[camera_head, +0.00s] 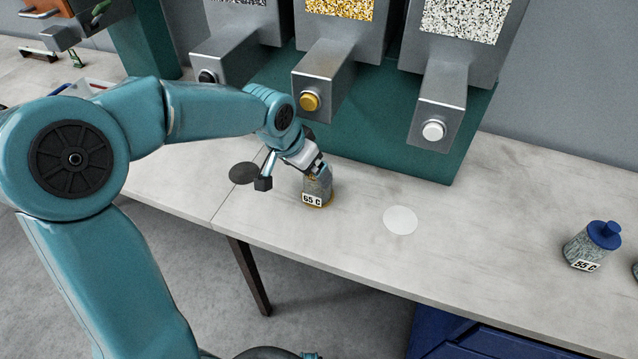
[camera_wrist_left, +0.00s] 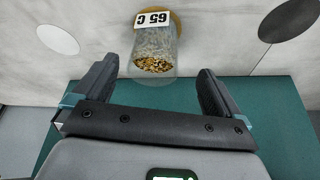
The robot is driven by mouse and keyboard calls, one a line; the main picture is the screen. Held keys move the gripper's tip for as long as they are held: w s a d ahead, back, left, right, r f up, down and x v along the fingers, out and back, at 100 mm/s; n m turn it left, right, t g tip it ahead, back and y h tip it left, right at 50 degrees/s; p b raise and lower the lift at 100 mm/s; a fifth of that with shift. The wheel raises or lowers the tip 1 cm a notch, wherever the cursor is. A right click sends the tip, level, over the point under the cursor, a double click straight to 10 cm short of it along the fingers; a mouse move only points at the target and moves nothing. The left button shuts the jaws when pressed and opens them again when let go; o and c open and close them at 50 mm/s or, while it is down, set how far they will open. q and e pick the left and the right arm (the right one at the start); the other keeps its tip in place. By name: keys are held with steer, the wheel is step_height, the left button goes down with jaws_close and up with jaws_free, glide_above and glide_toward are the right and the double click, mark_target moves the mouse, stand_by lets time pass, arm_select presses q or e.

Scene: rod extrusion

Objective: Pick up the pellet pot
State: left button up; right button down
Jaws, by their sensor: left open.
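The pellet pot (camera_head: 318,188) stands on the bench on a yellow disc. It is a clear pot with a "65 C" label, and the left wrist view shows golden pellets inside the pot (camera_wrist_left: 155,50). My left gripper (camera_head: 291,177) is at the pot in the head view. In the left wrist view my left gripper (camera_wrist_left: 158,82) is open, with one finger on each side of the pot's near end. I cannot tell whether either finger touches it. My right gripper is not in view.
Three grey hoppers with spouts stand behind, one with a yellow nozzle (camera_head: 309,101). A dark disc (camera_head: 243,173) and a white disc (camera_head: 400,220) lie on the bench either side of the pot. A blue-lidded "55 C" jar (camera_head: 590,245) stands at right.

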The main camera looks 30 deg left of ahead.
mark_target(316, 183)
arm_select(q)
steer(key=x, duration=0.7)
steer(key=shift+s+d+f, duration=0.1)
steer(key=shift+d+f, duration=0.15)
steer(key=shift+d, duration=0.15)
steer(key=shift+s+r, duration=0.15)
steer(key=shift+c, duration=0.4)
steer(key=c, duration=1.5)
steer(key=shift+o, duration=0.2)
